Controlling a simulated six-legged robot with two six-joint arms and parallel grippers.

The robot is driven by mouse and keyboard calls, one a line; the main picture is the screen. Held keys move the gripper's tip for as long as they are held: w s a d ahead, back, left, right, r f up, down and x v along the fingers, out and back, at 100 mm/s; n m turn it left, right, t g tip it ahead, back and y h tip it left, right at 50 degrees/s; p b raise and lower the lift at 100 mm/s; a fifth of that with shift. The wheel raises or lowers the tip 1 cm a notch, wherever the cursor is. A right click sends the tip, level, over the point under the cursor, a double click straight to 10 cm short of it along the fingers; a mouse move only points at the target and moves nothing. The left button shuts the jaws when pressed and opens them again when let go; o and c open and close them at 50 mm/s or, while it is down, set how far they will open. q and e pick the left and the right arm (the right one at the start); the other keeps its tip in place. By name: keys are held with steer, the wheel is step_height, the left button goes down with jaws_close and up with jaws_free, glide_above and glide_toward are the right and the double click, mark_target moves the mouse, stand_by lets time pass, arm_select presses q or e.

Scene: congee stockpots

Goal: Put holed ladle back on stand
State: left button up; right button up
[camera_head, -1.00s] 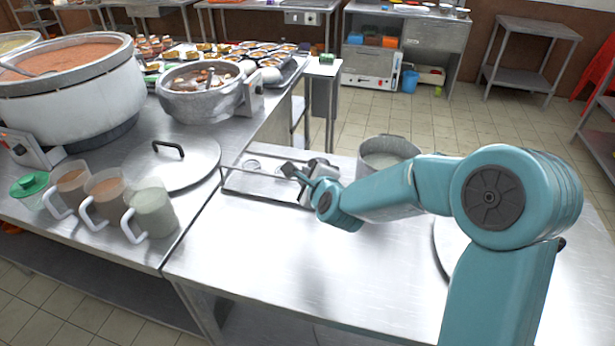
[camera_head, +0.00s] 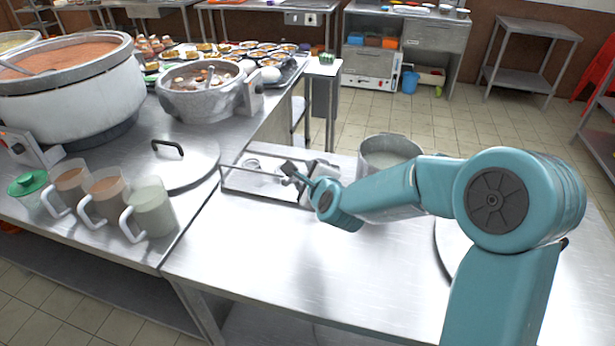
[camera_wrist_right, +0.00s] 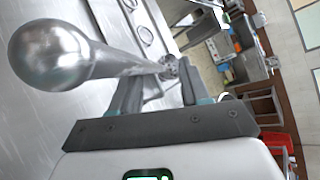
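My right gripper (camera_head: 292,172) is low over the wire stand (camera_head: 225,185) on the front table. In the right wrist view its two dark fingers (camera_wrist_right: 160,80) are apart, with a gap between them. A shiny metal ladle (camera_wrist_right: 62,55) with a rounded end crosses close in front, and its narrow part reaches the fingertips. I cannot tell whether the fingers press on it, nor which ladle it is; no holes show. In the head view, metal utensils in and behind the stand are small and partly hidden by the gripper. My left gripper is not in view.
A metal pot (camera_head: 388,152) stands just behind my right forearm. A lid (camera_head: 190,165), several handled mugs (camera_head: 150,208) and large stockpots (camera_head: 75,90) occupy the left counter. The front table (camera_head: 290,255) is clear in its middle.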

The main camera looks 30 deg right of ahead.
steer(key=shift+s, duration=0.15)
steer(key=v, duration=1.6)
steer(key=shift+p, duration=0.35)
steer(key=shift+s, duration=0.1)
